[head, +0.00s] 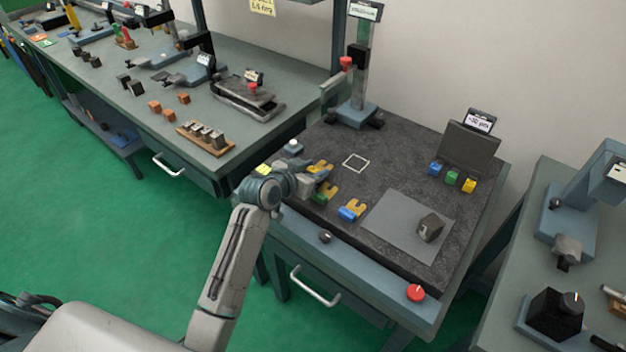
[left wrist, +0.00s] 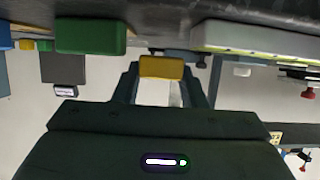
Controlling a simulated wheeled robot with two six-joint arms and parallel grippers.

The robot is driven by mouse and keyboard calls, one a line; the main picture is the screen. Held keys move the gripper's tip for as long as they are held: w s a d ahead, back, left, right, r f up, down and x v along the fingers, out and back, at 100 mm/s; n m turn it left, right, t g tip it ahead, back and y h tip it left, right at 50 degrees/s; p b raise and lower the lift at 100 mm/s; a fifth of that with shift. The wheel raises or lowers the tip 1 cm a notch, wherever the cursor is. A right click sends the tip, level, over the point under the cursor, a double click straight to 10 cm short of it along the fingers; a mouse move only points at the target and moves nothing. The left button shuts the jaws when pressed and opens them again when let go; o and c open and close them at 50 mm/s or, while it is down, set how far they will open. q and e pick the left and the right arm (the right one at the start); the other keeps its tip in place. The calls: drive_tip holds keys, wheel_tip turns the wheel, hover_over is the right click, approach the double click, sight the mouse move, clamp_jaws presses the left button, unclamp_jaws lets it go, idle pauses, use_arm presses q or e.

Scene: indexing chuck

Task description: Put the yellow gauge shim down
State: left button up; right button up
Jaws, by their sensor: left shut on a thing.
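My left gripper (head: 318,178) reaches in over the left front part of the dark granite plate (head: 395,150). It is shut on the yellow gauge shim (head: 321,167), which also shows between the two fingers in the left wrist view (left wrist: 162,67). The shim is close to the plate; I cannot tell whether it touches. The green gauge shim (head: 327,192) lies just beside the gripper and shows in the left wrist view (left wrist: 90,36). The blue gauge shim (head: 350,212) lies farther right. My right gripper is not in view.
A pale square outline (head: 356,162) on the plate is empty. A grey mat (head: 390,220) carries a dark block (head: 430,228). Small blue, green and yellow blocks (head: 452,177) stand before a dark panel (head: 470,147). A gauge stand (head: 357,113) rises at the back left.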

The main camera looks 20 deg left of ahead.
use_arm(q)
wheel_tip(320, 180, down, 2)
drive_tip(key=shift+b, duration=0.5)
drive_tip(key=shift+r, duration=0.1)
drive_tip(key=o, duration=1)
